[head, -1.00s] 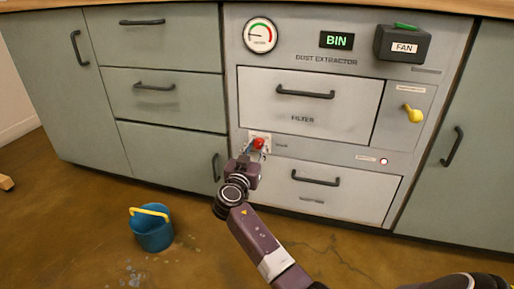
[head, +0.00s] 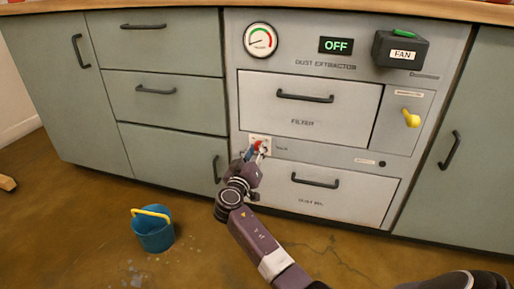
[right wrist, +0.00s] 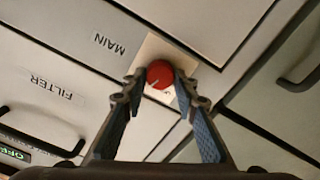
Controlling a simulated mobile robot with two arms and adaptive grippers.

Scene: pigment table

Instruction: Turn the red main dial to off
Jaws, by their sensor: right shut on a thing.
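The red main dial (head: 259,146) sits on a pale plate on the front of the dust extractor, left of its small label. In the right wrist view the red dial (right wrist: 160,75) is between the fingertips, with a pale line on its face. My right gripper (head: 257,150) is at the dial and shut on it; its blue-padded fingers (right wrist: 160,90) show on both sides of the dial. The display (head: 336,45) on the extractor reads OFF. My left gripper is not in view.
The extractor has a gauge (head: 261,40), a black FAN box (head: 400,50) with a green switch, a yellow lever (head: 411,118) and a dark small lamp (head: 382,164). Filter drawer handle (head: 305,98) and lower drawer handle (head: 315,180) stick out. A blue bucket (head: 154,233) stands on the floor.

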